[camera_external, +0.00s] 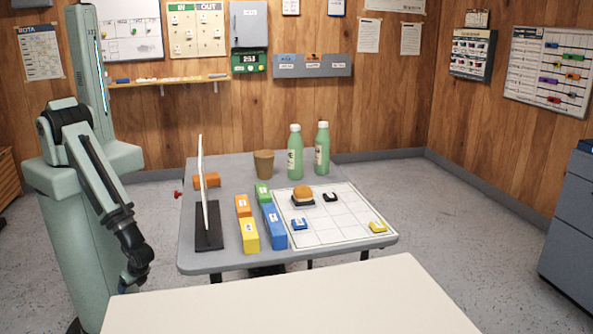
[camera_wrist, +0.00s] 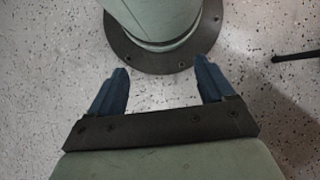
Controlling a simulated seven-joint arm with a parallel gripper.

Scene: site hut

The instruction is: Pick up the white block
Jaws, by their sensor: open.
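I cannot make out a white block in either view. Several coloured blocks stand on the grey table (camera_external: 215,262): a yellow block (camera_external: 249,236), a blue block (camera_external: 274,229), an orange block (camera_external: 243,206) and a green block (camera_external: 263,194). A thin white upright panel (camera_external: 202,185) on a black base stands left of them and may hide things behind it. My gripper (camera_external: 133,280) hangs low at the left, beside the table and apart from it. In the wrist view my gripper (camera_wrist: 161,66) is open and empty, with the speckled floor between its dark blue fingers.
A white grid board (camera_external: 330,232) carries a bun-like object (camera_external: 302,194) and small blue, yellow and black pieces. Two green bottles (camera_external: 295,152) and a brown cup (camera_external: 264,164) stand at the back. A pale empty tabletop (camera_external: 290,300) fills the front.

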